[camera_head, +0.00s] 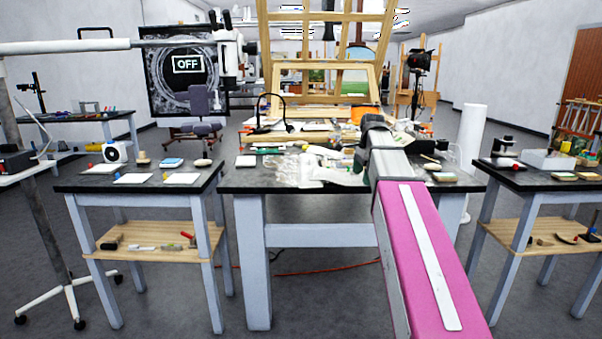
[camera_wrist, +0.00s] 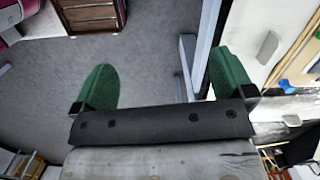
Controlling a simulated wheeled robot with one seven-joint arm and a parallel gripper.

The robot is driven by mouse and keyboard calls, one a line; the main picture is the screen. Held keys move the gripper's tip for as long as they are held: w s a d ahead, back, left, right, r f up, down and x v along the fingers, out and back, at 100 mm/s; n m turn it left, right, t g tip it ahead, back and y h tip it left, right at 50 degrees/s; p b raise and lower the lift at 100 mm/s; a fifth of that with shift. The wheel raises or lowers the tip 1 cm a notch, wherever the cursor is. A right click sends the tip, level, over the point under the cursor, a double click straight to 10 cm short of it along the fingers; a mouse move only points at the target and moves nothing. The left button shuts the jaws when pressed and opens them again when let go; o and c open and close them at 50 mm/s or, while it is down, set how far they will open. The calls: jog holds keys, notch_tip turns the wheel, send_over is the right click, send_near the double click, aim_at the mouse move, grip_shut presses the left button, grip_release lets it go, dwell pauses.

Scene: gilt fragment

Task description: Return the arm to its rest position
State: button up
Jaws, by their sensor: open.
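My arm (camera_head: 425,260), pink with a white strip, reaches from the bottom right of the head view toward the middle table. Its dark joint (camera_head: 375,130) is above that table's right half. My gripper is hard to make out in the head view. In the wrist view my gripper (camera_wrist: 161,62) shows two green fingers spread wide apart, with nothing between them. Grey floor and a pale table leg (camera_wrist: 190,60) show beyond the fingers.
The middle table (camera_head: 300,188) is cluttered with clear plastic wrap (camera_head: 305,170), small tools and a wooden easel (camera_head: 325,45). Side tables stand left (camera_head: 75,186) and right (camera_head: 520,183). A white roll (camera_head: 471,135) stands behind on the right. Floor between the tables is open.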

jog(key=s+a+f+n, duration=0.1)
jog(key=s+f+n, duration=0.4)
jog(key=f, duration=0.7)
jog(key=s+f+n, duration=0.6)
jog(key=s+f, duration=0.1)
jog(key=f, duration=0.6)
jog(key=s+a+f+n+h, duration=0.1)
jog(key=s+f+n, duration=0.4)
jog(key=f, duration=0.8)
jog(key=shift+s+a, duration=0.35)
jog(key=shift+s, duration=0.45)
